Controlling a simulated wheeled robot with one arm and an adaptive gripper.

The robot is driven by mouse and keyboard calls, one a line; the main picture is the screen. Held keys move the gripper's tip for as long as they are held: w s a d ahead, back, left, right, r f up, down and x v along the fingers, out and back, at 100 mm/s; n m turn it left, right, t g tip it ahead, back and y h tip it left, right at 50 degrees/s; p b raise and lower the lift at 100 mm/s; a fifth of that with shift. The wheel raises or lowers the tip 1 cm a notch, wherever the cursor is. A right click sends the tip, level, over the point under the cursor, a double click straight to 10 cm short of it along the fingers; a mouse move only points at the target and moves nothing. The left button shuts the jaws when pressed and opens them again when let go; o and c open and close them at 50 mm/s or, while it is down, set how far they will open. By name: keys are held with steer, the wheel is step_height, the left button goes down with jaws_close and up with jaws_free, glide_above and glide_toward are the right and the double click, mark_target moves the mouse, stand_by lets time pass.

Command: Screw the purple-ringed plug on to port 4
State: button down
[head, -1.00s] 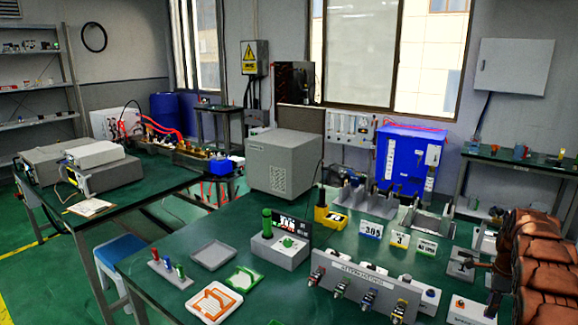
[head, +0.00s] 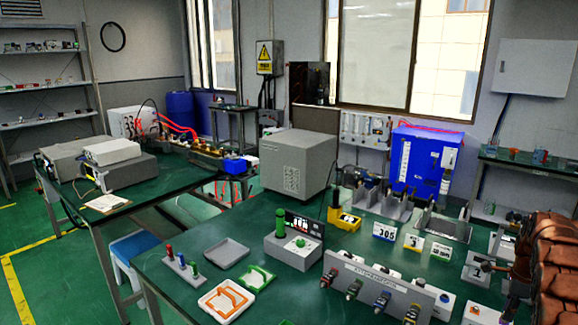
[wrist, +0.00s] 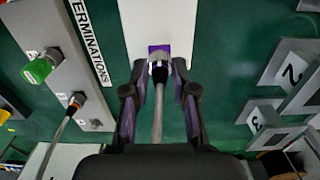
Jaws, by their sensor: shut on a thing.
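In the wrist view my gripper (wrist: 158,88) is shut on a plug (wrist: 158,71) with a metallic collar. A grey cable (wrist: 157,120) runs back from the plug between the fingers. Purple shows around the plug, but a separate ring is not clear. In the head view my brown arm fills the right edge, and the plug is not clear there.
A grey panel marked TERMINATIONS (wrist: 62,75) carries a green plug (wrist: 38,71) and a cabled plug (wrist: 76,99). Stands numbered 2 (wrist: 291,69) and 3 (wrist: 258,121) are at the right. In the head view a grey box (head: 297,165) stands behind on the green table.

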steer(key=shift+r+p, duration=0.5)
steer(key=shift+r, duration=2.15)
steer(key=shift+s, duration=0.15)
steer(key=shift+s+d+f+b, duration=0.15)
steer(key=shift+s+b, duration=0.3)
steer(key=shift+s, duration=0.3)
steer(key=shift+s+d+b, duration=0.2)
steer(key=shift+s+b, duration=0.25)
steer(key=shift+s, duration=0.35)
steer(key=shift+s+d+f+b, duration=0.15)
steer(key=shift+s+b, duration=0.3)
steer(key=shift+s, duration=0.3)
steer(key=shift+s, duration=0.1)
steer(key=shift+s+d+f+b, duration=0.15)
steer(key=shift+s+b, duration=0.15)
steer(key=shift+s, duration=0.5)
steer(key=shift+s+d+r+b, duration=0.1)
steer(key=shift+s+d+b, duration=0.15)
steer(key=shift+s, duration=0.5)
steer(key=shift+s+d+f+b, duration=0.1)
steer(key=shift+s+b, duration=0.25)
steer(key=shift+s, duration=0.45)
